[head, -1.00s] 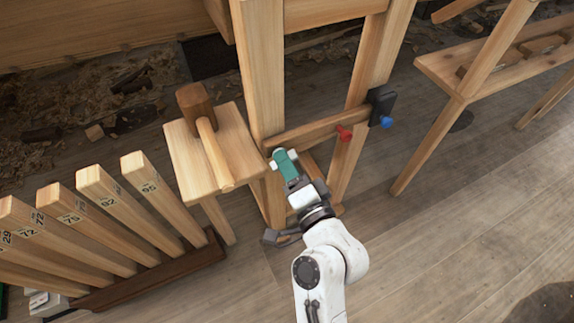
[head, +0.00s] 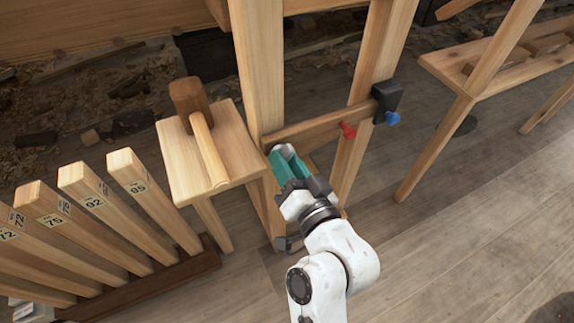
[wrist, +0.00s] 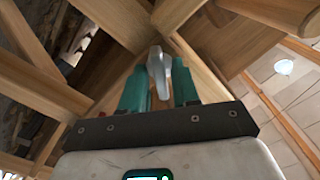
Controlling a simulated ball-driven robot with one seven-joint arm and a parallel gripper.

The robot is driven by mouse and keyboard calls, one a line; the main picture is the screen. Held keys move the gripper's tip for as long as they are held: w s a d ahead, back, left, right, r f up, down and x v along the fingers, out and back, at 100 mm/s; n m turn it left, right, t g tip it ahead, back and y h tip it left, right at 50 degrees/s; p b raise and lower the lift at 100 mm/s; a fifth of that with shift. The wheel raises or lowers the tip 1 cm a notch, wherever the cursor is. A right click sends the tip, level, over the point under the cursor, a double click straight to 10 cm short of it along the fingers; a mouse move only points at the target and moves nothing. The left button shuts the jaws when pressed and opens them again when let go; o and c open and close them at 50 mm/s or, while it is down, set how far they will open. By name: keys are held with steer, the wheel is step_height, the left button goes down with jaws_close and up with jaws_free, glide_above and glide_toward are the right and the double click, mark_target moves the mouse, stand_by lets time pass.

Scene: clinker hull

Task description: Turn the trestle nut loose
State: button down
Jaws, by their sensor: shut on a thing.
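The trestle nut (wrist: 158,70) is a grey metal wing-like piece, upright between my two teal fingers in the wrist view. In the head view the grey nut (head: 287,150) shows only as a small bit at the fingertips. My gripper (head: 283,157) is shut on it, low beside the left post of the wooden trestle (head: 258,70). It also shows in the wrist view (wrist: 158,82). The trestle's crossbar (head: 315,130) runs just above and behind the fingers. How the nut sits on its bolt is hidden.
A red knob (head: 347,130) and a blue knob (head: 392,118) by a black block (head: 385,98) are on the trestle to the right. A mallet (head: 200,120) lies on a small stool (head: 180,160) at left. A rack of numbered boards (head: 140,270) stands at the lower left. Open floor lies at right.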

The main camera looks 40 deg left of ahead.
stand_by(0.3)
steer(key=c, duration=1.2)
jaws_free()
steer(key=shift+o, duration=0.2)
steer(key=shift+d, duration=0.1)
steer(key=p+v, duration=0.1)
steer(key=v, duration=0.9)
steer(key=shift+s+d, duration=0.15)
steer(key=shift+d, duration=0.15)
steer(key=shift+f, duration=0.1)
